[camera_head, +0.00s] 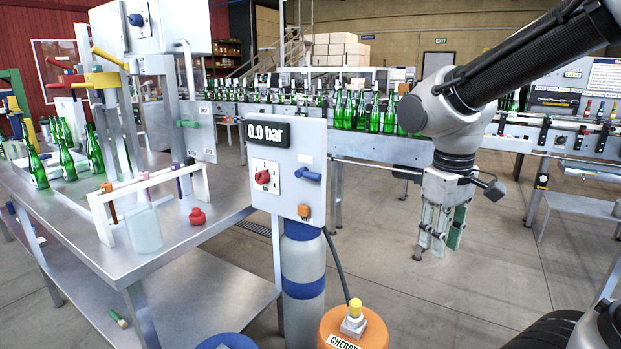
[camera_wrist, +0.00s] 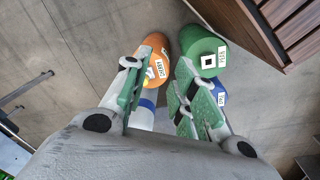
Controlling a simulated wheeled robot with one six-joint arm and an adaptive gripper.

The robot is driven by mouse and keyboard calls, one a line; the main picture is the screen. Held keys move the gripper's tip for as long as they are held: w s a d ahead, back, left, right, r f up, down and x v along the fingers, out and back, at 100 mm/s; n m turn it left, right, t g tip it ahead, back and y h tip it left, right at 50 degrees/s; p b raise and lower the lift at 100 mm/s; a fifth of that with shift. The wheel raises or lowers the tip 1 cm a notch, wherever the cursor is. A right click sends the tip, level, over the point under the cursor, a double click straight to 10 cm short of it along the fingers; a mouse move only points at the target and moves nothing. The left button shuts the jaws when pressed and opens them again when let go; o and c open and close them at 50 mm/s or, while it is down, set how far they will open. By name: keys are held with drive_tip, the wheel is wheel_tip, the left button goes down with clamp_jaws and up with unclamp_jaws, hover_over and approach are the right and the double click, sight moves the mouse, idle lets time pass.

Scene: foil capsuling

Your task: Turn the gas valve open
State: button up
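A grey-white control panel (camera_head: 315,150) stands left of my arm, with a display (camera_head: 268,131) reading 0.0 bar. A blue lever (camera_head: 308,174) on its front lies roughly level, pointing right. It looks like the valve handle, but I cannot read a label for it. Left of it is a red knob (camera_head: 263,177), and below is an orange button (camera_head: 303,210). A grey gas cylinder with blue bands (camera_head: 303,265) stands beneath the panel. My gripper (camera_head: 432,250) points down, right of the panel and apart from it. Its green-padded fingers (camera_wrist: 158,92) are apart and empty.
An orange canister (camera_head: 355,335) stands below the panel; it also shows in the wrist view (camera_wrist: 158,55), beside a green canister (camera_wrist: 200,48) and a blue one (camera_wrist: 218,92). A steel table (camera_head: 225,215) is at left, a bottle conveyor (camera_head: 385,148) behind. Space between panel and gripper is clear.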

drive_tip(key=w+a+f+n+h, duration=0.5)
drive_tip(key=w+a+n+h, duration=0.1)
drive_tip(key=w+a+n, duration=0.55)
drive_tip(key=n+t+h, duration=0.7)
drive_tip(key=n+t, duration=0.1)
drive_tip(key=n, duration=1.9)
approach(312, 177)
drive_tip(key=x, duration=0.9)
drive_tip(key=shift+w+d, duration=0.2)
drive_tip(key=shift+d, duration=0.05)
clamp_jaws()
